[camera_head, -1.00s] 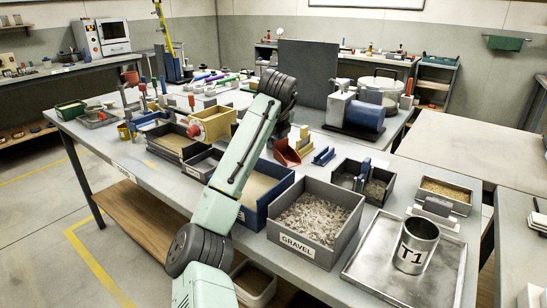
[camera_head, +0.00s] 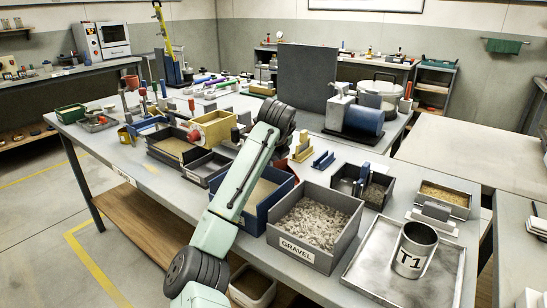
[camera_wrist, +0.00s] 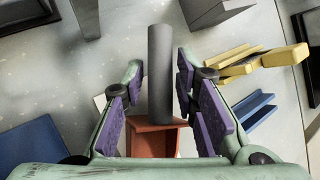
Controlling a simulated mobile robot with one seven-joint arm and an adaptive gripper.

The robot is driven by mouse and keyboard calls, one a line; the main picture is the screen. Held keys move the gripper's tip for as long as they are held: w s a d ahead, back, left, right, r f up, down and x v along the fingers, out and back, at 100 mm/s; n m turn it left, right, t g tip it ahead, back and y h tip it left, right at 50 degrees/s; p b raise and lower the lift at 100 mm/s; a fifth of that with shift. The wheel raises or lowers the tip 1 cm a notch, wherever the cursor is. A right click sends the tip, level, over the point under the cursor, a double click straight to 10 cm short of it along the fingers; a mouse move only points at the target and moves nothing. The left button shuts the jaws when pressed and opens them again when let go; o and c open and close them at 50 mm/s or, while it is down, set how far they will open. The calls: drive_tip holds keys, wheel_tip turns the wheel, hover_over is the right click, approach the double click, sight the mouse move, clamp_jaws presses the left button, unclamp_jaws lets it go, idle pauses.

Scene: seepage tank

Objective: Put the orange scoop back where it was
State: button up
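The orange scoop (camera_wrist: 153,138) is in the wrist view, with its dark grey handle (camera_wrist: 161,75) pointing up between my fingers. My gripper (camera_wrist: 161,95) has purple pads on both sides of the handle. A narrow gap shows on each side, so it looks open around the handle, not closed on it. The yellow rest (camera_head: 301,148) and the blue rest (camera_head: 323,160) stand just right of my arm; the yellow rest (camera_wrist: 235,65) and blue rest (camera_wrist: 245,112) also show in the wrist view.
The blue bin (camera_head: 257,216) and the gravel bin (camera_head: 297,252) stand in front. A divided dark bin (camera_head: 345,184) is to the right. The T1 can (camera_head: 414,250) stands on a metal tray (camera_head: 374,262). A motor unit (camera_head: 362,119) and an upright dark panel (camera_head: 307,75) are behind.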

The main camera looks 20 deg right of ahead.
drive_tip(key=shift+o, duration=0.7)
